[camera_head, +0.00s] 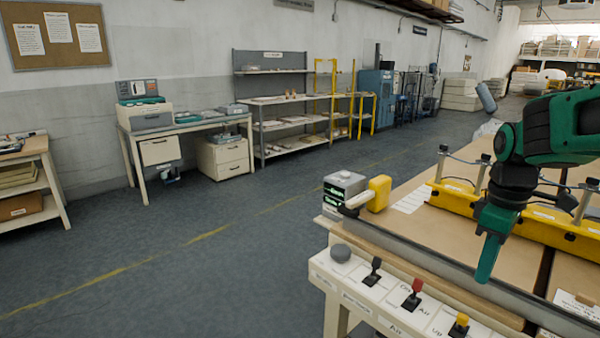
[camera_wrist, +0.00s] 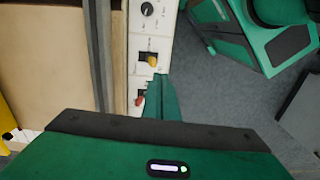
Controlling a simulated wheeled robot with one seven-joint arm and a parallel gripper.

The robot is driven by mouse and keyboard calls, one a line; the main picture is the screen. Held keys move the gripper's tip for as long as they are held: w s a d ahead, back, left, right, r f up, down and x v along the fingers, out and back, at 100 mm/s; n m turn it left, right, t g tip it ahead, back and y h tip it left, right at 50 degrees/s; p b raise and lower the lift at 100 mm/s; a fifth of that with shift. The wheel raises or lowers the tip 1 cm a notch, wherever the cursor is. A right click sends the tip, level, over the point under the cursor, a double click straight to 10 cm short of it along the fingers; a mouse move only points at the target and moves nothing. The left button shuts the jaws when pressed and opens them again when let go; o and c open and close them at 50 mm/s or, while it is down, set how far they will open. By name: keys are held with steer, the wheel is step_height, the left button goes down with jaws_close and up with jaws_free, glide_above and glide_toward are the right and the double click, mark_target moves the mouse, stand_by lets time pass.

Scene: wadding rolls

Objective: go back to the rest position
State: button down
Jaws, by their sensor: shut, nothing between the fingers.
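My gripper (camera_head: 487,262) is green and points down above the front edge of the workbench (camera_head: 400,225). Its fingers are shut with nothing between them. In the wrist view, the shut fingers of my gripper (camera_wrist: 165,97) show over the white control panel, beside the yellow-topped lever (camera_wrist: 151,58) and the red-topped lever (camera_wrist: 140,98). I cannot tell whether the fingers touch anything.
A yellow bar (camera_head: 520,220) lies across the bench behind my gripper. A grey device with a green display (camera_head: 343,188) and a yellow block (camera_head: 379,193) stand at the bench's left end. Open floor (camera_head: 200,260) lies to the left; shelves (camera_head: 285,115) line the wall.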

steer(key=s+d+f+m, duration=0.2)
steer(key=s+m, duration=0.5)
steer(key=s, duration=0.2)
steer(key=s+d+f+m, duration=0.2)
steer(key=s+f+m, duration=0.1)
steer(key=s+m, duration=0.4)
steer(key=s, duration=0.3)
steer(key=shift+m, duration=0.3)
steer(key=shift+f, duration=0.1)
